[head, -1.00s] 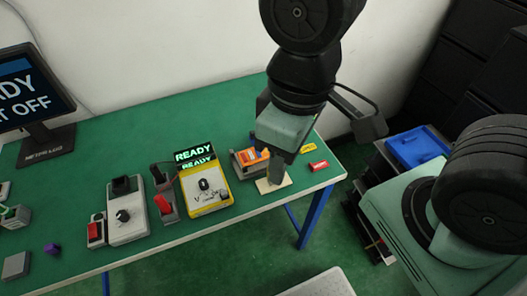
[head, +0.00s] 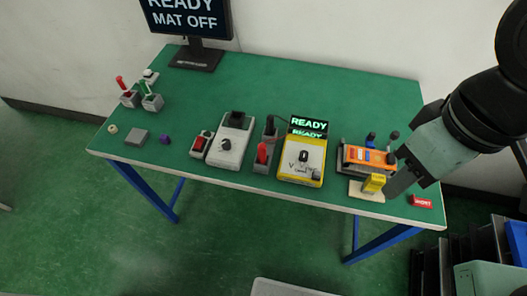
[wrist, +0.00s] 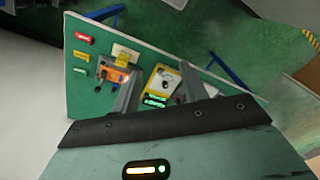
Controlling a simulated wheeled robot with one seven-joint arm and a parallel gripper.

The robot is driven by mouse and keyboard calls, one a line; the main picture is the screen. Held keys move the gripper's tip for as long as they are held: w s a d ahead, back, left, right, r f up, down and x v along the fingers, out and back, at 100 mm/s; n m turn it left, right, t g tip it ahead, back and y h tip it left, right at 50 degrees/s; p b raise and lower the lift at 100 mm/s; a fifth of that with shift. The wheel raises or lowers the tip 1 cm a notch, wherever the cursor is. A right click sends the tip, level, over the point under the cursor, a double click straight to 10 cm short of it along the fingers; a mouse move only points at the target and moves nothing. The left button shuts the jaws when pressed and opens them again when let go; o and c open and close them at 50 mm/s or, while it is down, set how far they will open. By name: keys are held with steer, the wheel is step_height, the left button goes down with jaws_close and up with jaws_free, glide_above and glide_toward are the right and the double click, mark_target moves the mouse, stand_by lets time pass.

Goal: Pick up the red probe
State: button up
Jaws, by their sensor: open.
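The red probe (head: 262,153) appears to be the red-handled piece standing in a dark grey holder (head: 261,168), just left of the yellow meter (head: 302,162) in the head view. A black piece stands behind it. My gripper (head: 393,165) is at the right end of the table, by the orange device, well right of the probe. Its fingers are apart with nothing seen between them. In the wrist view my gripper (wrist: 158,72) points toward the table with the yellow meter (wrist: 163,82) between its fingers. I cannot make out the probe there; a finger may hide it.
An orange device (head: 366,157) and a yellow block (head: 373,183) on a pale pad are close to my gripper. A red tag (head: 420,201) lies near the right edge. A grey knob box (head: 230,138) is left of the probe.

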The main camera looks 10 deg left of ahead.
steer(key=shift+o, duration=0.2)
steer(key=w+a+f+n+t+y+b, duration=0.15)
steer(key=a+f+t+y+b, duration=0.65)
steer(key=a+f+b, duration=1.5)
steer(key=m+t+b, duration=0.3)
steer(key=t+b, duration=0.5)
steer(key=b, duration=1.3)
glide_toward(264, 155)
steer(key=p+x, duration=0.2)
steer(key=x, duration=0.3)
steer(key=shift+d, duration=0.1)
steer(key=shift+b+x, duration=0.4)
steer(key=shift+x, duration=2.65)
steer(key=shift+s+r, duration=0.1)
